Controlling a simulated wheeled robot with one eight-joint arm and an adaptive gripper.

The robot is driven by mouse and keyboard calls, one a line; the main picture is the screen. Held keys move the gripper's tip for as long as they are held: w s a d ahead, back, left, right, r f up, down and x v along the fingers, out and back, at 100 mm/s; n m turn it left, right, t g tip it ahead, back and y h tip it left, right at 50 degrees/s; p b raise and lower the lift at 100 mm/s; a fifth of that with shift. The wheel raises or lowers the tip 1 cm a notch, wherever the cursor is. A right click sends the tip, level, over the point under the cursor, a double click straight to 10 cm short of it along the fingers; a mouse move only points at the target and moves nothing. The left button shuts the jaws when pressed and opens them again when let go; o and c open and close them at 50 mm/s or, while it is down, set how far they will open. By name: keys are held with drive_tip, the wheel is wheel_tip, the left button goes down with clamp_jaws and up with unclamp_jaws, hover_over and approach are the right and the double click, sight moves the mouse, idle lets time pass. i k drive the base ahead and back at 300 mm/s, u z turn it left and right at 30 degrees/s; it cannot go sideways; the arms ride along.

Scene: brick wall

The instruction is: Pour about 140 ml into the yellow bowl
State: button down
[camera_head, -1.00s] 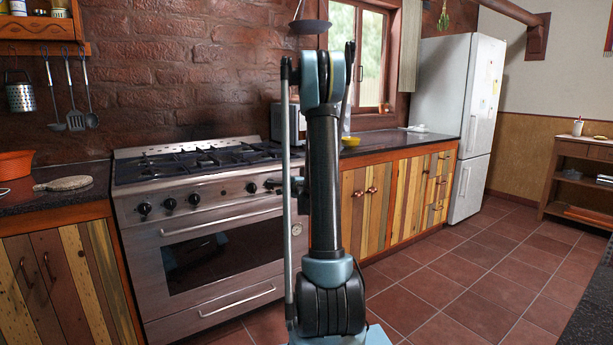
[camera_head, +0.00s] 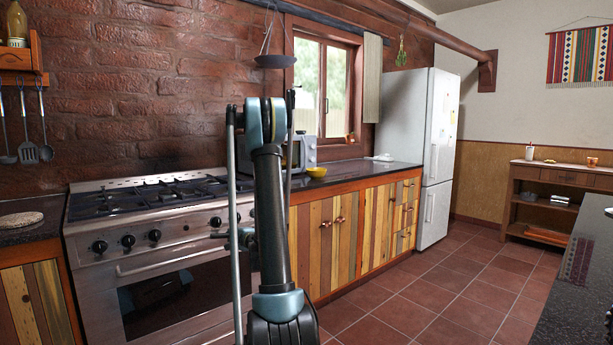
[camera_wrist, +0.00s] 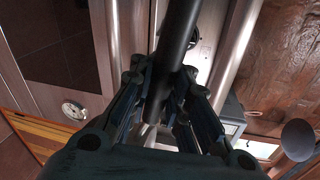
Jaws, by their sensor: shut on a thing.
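The yellow bowl (camera_head: 316,172) stands upright on the dark counter, right of the stove, near the microwave and below the window. It is too small here to tell what is in it. In the wrist view my gripper (camera_wrist: 165,85) has its fingers closed around a dark, slim cylindrical thing (camera_wrist: 178,42). Its lower end looks grey between the fingers. I cannot tell exactly what it is or what it holds. The bowl is apart from my arm.
The stove (camera_head: 165,228) with its burners is left of my arm. A microwave (camera_head: 304,150) stands behind the bowl, and a hanging dark pan (camera_head: 275,61) is above. The counter (camera_head: 370,176) is mostly clear right of the bowl. Tiled floor (camera_head: 430,285) lies open to the right.

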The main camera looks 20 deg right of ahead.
sight(314, 174)
drive_tip(key=z, duration=0.35)
drive_tip(key=i, duration=1)
drive_tip(key=z, duration=1.1)
drive_tip(key=i, duration=0.75)
drive_tip(key=z, duration=0.25)
